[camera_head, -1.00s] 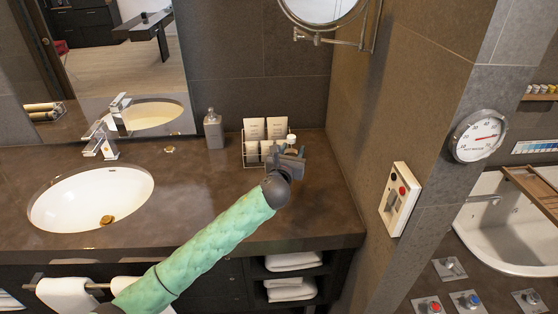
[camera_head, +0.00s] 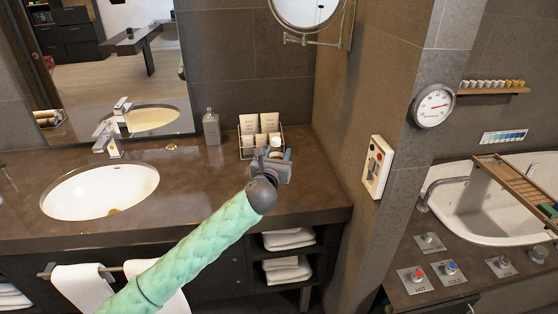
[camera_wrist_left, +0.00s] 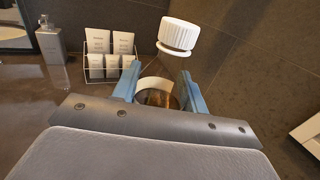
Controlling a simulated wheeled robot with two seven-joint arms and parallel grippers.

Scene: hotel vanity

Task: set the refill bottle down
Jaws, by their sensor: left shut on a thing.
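My left gripper (camera_head: 275,163) is over the right part of the dark counter (camera_head: 215,185), in front of the wire rack, and its blue fingers are shut on the refill bottle. In the left wrist view, the bottle's amber body (camera_wrist_left: 157,99) with a pale band shows between the fingers (camera_wrist_left: 160,88), and a white ribbed cap (camera_wrist_left: 179,35) shows above it. In the head view the gripper hides most of the bottle; its white cap (camera_head: 276,142) shows. I cannot tell whether its base touches the counter. My right gripper is not in view.
The wire rack (camera_head: 248,153) holds several white packets. A grey dispenser (camera_head: 211,128) stands to its left, and a sink (camera_head: 100,190) lies farther left. A wall with a switch panel (camera_head: 376,168) bounds the counter's right. Counter between sink and gripper is clear.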

